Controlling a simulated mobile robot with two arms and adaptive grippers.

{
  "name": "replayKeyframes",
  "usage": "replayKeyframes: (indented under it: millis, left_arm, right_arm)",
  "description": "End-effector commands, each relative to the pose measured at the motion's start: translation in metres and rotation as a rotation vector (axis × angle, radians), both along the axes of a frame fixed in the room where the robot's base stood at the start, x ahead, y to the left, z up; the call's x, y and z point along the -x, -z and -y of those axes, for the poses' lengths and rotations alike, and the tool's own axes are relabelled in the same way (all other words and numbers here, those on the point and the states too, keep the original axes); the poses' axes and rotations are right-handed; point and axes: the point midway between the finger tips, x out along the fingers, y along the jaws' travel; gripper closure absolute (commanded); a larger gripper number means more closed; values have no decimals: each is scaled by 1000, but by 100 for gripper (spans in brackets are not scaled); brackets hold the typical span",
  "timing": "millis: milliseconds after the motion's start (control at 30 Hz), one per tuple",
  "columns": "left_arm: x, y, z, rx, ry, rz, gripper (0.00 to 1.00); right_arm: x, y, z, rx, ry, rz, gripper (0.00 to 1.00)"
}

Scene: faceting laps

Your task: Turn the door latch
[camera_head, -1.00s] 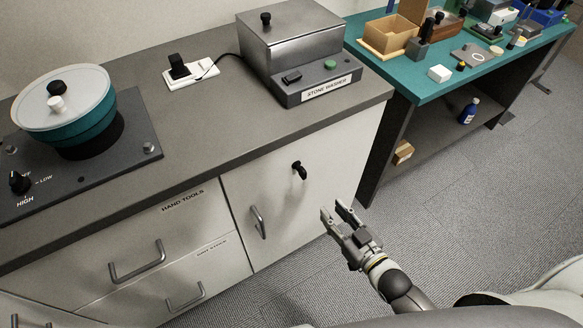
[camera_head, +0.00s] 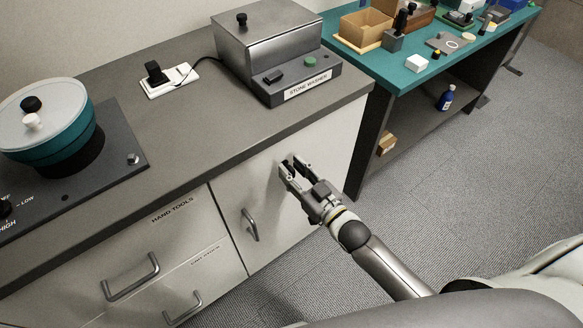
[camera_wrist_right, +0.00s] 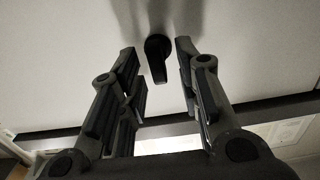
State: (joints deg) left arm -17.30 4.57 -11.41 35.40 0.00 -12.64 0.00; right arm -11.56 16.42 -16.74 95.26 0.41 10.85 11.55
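The black door latch (camera_wrist_right: 157,58) is on the white cabinet door (camera_head: 322,150). In the right wrist view its lever points down from a round hub and lies between my two fingers. My right gripper (camera_wrist_right: 158,72) is open around the latch, with a gap showing on each side of the lever. In the head view my right gripper (camera_head: 290,167) is up at the door, and its fingers mostly hide the latch. My left gripper is not in view.
The door's metal handle (camera_head: 250,225) is left of and below my right gripper. The grey countertop (camera_head: 210,118) overhangs above, with the stone washer (camera_head: 300,88) on it. A teal table (camera_head: 400,80) stands to the right. Carpet floor is free in front.

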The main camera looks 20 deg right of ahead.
Motion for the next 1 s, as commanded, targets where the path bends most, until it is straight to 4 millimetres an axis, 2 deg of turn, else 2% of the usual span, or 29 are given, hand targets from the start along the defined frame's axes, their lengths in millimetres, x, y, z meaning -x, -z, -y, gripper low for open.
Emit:
replayKeyframes:
  millis: [133,400,467,667,1000]
  left_arm:
    - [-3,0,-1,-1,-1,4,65]
    - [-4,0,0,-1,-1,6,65]
    - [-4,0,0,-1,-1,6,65]
    - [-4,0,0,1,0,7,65]
    - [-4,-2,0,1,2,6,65]
  right_arm:
    - [-7,0,-3,0,-1,0,69]
    - [-8,0,-4,0,-1,-1,69]
    - [-8,0,-4,0,-1,-1,74]
    - [-8,0,-3,-1,-1,0,100]
    - [-8,0,-3,-25,-1,-9,100]
